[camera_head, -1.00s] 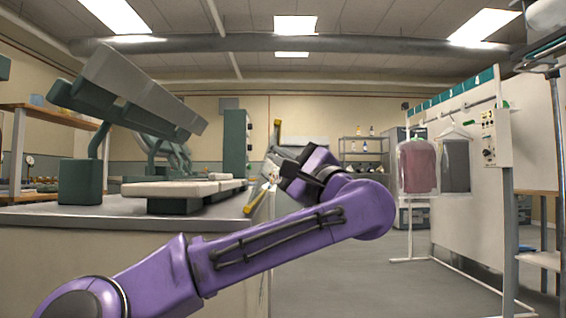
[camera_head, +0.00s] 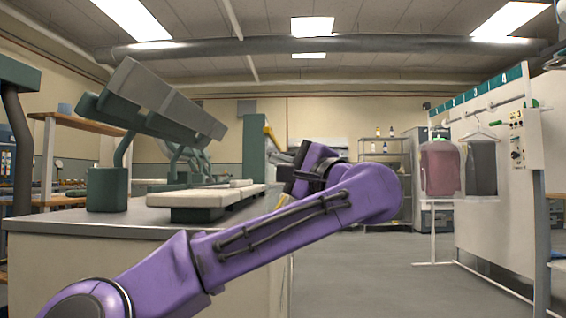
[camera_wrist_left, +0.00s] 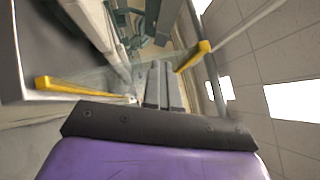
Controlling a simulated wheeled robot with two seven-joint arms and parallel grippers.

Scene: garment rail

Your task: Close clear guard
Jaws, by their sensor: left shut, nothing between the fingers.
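The clear guard shows mainly by its yellow bars; its see-through pane is hard to make out. In the head view an upper yellow bar (camera_head: 270,134) is beside the press, and a lower yellow piece (camera_head: 283,199) is partly hidden by my left gripper (camera_head: 296,178). In the left wrist view one yellow bar (camera_wrist_left: 85,90) is at the left and another yellow bar (camera_wrist_left: 193,57) is at the upper right. My left gripper's fingers (camera_wrist_left: 164,85) are together, empty, pointing between these bars. Whether they touch the pane cannot be told. My right gripper is out of view.
A garment press with a raised grey-green head (camera_head: 150,100) and a pale padded board (camera_head: 205,197) stands on a counter (camera_head: 95,222) at the left. A garment rail (camera_head: 500,200) with hanging clothes is at the right. The floor (camera_head: 400,270) between is clear.

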